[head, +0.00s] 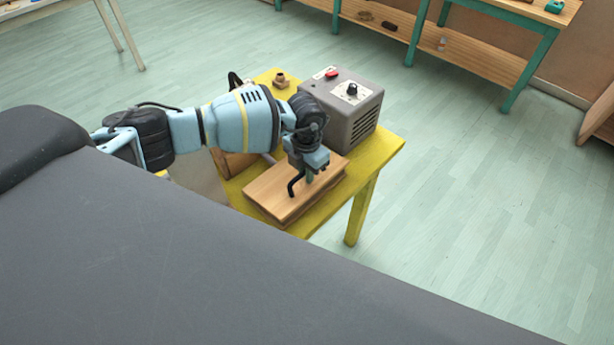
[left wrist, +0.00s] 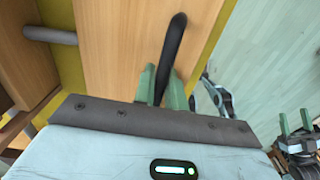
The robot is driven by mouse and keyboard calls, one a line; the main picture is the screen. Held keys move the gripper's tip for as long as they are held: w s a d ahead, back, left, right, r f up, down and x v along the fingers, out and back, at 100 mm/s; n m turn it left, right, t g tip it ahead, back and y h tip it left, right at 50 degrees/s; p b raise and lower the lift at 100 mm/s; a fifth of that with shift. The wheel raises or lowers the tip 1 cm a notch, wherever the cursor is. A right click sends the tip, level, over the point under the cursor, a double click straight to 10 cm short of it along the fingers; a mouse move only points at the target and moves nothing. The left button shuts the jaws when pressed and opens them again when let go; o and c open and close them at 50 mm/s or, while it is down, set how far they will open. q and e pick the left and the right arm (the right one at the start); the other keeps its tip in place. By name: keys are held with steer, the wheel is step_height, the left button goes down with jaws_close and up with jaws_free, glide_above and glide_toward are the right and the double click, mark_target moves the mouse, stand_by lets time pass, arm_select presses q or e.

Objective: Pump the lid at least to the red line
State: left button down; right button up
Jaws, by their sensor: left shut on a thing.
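A wooden lid (head: 270,192) with a bent black handle (head: 293,187) lies on the yellow table (head: 380,150). The lid and handle also show in the left wrist view, the lid as a wooden board (left wrist: 115,45) and the handle as a dark bar (left wrist: 172,45). My left gripper (head: 309,178) reaches down over the lid. Its green fingers (left wrist: 161,88) are shut on the handle, one on each side. My right gripper (left wrist: 295,122) shows at the lower right of the left wrist view, empty with its fingers apart. I see no red line; the lid's far side is partly hidden by my arm.
A grey box (head: 363,130) with a red button and black knob stands close behind the lid. A small brown object (head: 281,79) is at the table's back. A grey rod (left wrist: 50,35) runs beside the lid. A teal-legged bench (head: 480,45) stands farther back; floor is clear at right.

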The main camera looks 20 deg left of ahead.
arm_select(q)
steer(key=shift+s+d, duration=0.1)
steer(key=shift+d, duration=0.05)
steer(key=shift+w+a+r, duration=0.2)
steer(key=shift+a+r, duration=0.2)
steer(key=shift+r, duration=0.15)
steer(key=shift+w+a+r, duration=0.15)
steer(key=shift+a+r, duration=0.2)
steer(key=shift+r, duration=0.2)
steer(key=shift+d, duration=0.1)
steer(key=shift+s+d+f, duration=0.2)
steer(key=shift+d+f, duration=0.2)
steer(key=shift+f, duration=0.15)
steer(key=shift+s+d+f, duration=0.15)
steer(key=shift+d+f, duration=0.25)
steer(key=shift+f, duration=0.2)
steer(key=shift+d+f, duration=0.1)
steer(key=shift+f, duration=0.05)
